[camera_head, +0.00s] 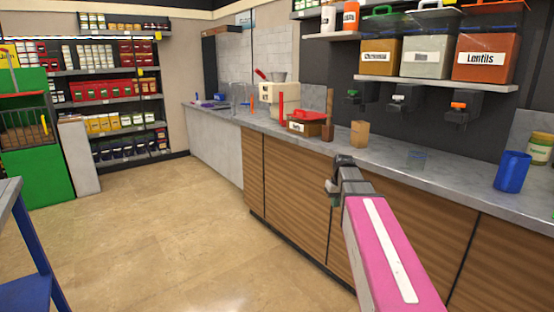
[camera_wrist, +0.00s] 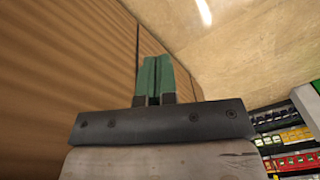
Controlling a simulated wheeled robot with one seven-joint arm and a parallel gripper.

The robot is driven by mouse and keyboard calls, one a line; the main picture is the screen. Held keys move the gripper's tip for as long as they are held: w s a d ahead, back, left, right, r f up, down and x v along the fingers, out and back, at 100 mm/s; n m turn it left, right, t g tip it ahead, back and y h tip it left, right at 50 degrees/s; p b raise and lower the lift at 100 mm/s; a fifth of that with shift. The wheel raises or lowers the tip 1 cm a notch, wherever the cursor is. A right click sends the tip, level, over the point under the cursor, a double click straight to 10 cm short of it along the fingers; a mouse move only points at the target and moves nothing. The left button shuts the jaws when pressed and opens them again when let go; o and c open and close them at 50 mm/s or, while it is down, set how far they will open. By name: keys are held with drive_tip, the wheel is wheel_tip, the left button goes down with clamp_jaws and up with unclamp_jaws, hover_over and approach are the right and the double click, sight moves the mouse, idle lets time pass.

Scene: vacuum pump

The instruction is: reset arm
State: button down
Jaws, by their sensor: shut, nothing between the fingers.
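My gripper (camera_head: 332,196) is at the end of my pink arm in the head view, in front of the wooden cabinet fronts (camera_head: 290,190) and a little below the counter edge. In the wrist view its two green fingers (camera_wrist: 155,76) are side by side, shut, with nothing between them. The wrist view shows the wood cabinet panels close by on the left and the tan floor (camera_wrist: 235,50) on the right.
The grey counter (camera_head: 455,183) runs along the right with a blue cup (camera_head: 511,172), a brown box (camera_head: 359,134) and a red-lidded container (camera_head: 306,122). Stocked shelves (camera_head: 110,71) stand at the back left. A blue-legged table (camera_head: 30,290) is at the left edge. The floor (camera_head: 170,230) between is clear.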

drive_tip(key=s+a+f+m, duration=0.1)
drive_tip(key=s+a+f, duration=0.1)
drive_tip(key=s+f, duration=0.7)
drive_tip(key=s+a+f+m+g+h, duration=0.1)
drive_tip(key=s+a+f, duration=0.1)
drive_tip(key=s+f, duration=0.7)
drive_tip(key=shift+s+a+f, duration=0.35)
drive_tip(key=shift+s+f, duration=0.05)
drive_tip(key=shift+f, duration=0.25)
